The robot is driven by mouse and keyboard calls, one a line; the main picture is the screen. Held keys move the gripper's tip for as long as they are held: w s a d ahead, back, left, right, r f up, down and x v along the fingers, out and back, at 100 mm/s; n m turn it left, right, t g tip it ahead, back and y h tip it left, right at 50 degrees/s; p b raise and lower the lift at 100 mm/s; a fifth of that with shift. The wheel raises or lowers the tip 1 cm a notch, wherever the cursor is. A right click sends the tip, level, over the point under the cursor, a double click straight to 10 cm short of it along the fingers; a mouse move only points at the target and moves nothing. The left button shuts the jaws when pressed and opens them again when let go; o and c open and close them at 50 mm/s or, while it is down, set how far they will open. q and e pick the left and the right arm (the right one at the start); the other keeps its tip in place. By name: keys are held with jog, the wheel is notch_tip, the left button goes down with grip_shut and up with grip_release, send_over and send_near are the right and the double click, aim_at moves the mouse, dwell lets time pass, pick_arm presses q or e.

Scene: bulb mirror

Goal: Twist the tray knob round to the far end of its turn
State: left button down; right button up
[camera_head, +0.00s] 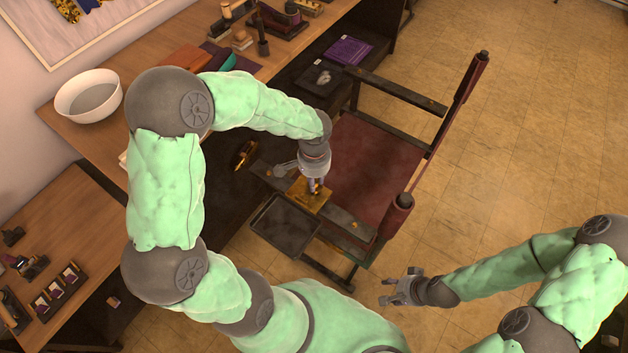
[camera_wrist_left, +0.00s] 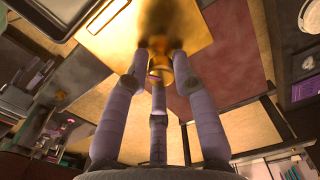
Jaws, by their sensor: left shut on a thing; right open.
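The brass tray knob (camera_wrist_left: 160,66) sits on a gold plate (camera_wrist_left: 190,28) in the left wrist view. My left gripper (camera_wrist_left: 160,75) is shut on the knob, its three fingers around it. In the head view my left gripper (camera_head: 316,185) reaches down to the gold plate (camera_head: 306,198) at the chair's arm, and its fingers partly hide the knob. The dark, empty tray (camera_head: 284,226) lies beside the plate; its edge also shows at the top left of the wrist view. My right gripper (camera_head: 396,290) is open and empty, apart from the chair at the lower right.
A chair with a dark red seat (camera_head: 372,160) and dark wooden arms stands under my left gripper. A wooden desk (camera_head: 140,105) with a white bowl (camera_head: 88,96) and several small items lies to the left. The tiled floor (camera_head: 530,130) at right is clear.

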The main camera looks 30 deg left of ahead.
pick_arm(q)
jog(key=shift+s+m+p, duration=0.1)
jog(key=shift+m+p, duration=0.2)
jog(key=shift+m, duration=0.3)
jog(key=shift+f+m+p, duration=0.1)
jog(key=shift+m+p, duration=0.2)
jog(key=shift+m, duration=0.2)
jog(key=shift+s, duration=0.1)
jog(key=shift+m+p, duration=0.4)
jog(key=shift+m, duration=0.2)
jog(key=c, duration=1.1)
grip_release()
jog(key=shift+s+d, duration=0.1)
jog(key=shift+c, duration=0.2)
jog(key=shift+w, duration=0.2)
